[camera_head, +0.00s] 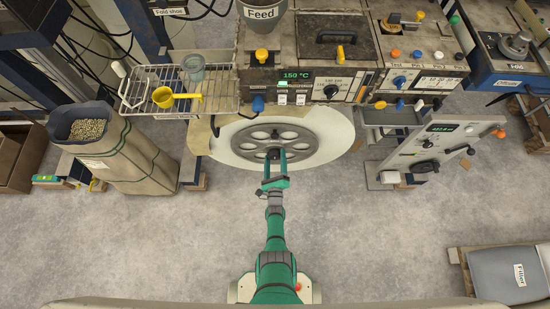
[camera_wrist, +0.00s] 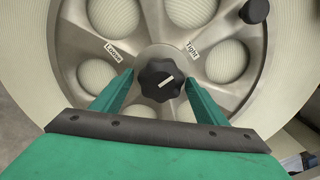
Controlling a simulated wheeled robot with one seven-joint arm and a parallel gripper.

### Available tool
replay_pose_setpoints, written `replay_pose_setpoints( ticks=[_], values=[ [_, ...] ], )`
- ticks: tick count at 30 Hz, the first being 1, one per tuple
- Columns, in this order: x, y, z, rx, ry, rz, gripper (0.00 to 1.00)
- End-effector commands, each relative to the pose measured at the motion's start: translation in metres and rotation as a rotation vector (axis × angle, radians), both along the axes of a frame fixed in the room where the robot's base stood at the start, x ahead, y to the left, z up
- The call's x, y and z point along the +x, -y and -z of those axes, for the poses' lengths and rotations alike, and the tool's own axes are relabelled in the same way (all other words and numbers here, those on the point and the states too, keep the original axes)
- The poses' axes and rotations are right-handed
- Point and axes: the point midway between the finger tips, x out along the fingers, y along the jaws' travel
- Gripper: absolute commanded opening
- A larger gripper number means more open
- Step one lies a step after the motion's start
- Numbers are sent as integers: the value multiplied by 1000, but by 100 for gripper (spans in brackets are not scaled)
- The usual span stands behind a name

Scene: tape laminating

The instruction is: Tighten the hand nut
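The hand nut (camera_wrist: 161,80) is a black lobed knob with a white mark, at the centre of a grey spoked wheel (camera_wrist: 220,18). In the wrist view, labels reading "Loose" (camera_wrist: 114,52) and "Tight" (camera_wrist: 192,51) sit on the wheel to its left and right. The nut's white mark tilts toward the "Tight" side. My gripper (camera_wrist: 163,92) is open, with one green finger on each side of the nut; whether they touch it is unclear. In the head view, my gripper (camera_head: 275,162) reaches the wheel's hub (camera_head: 273,153).
A cream tape roll (camera_head: 328,135) surrounds the wheel. The machine with the "159 °C" display (camera_head: 296,75) stands behind it. A wire shelf (camera_head: 135,88) with a yellow scoop (camera_head: 165,97) is left; a grey control panel (camera_head: 438,145) is right. The floor around my arm is clear.

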Motion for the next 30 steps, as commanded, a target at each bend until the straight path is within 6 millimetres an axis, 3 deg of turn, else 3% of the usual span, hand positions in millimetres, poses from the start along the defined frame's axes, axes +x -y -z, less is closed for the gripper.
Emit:
replay_pose_setpoints(
  ticks=[14,30],
  values=[
    [-8,0,0,0,1,1,70],
    [-86,0,0,0,0,0,70]
  ],
)
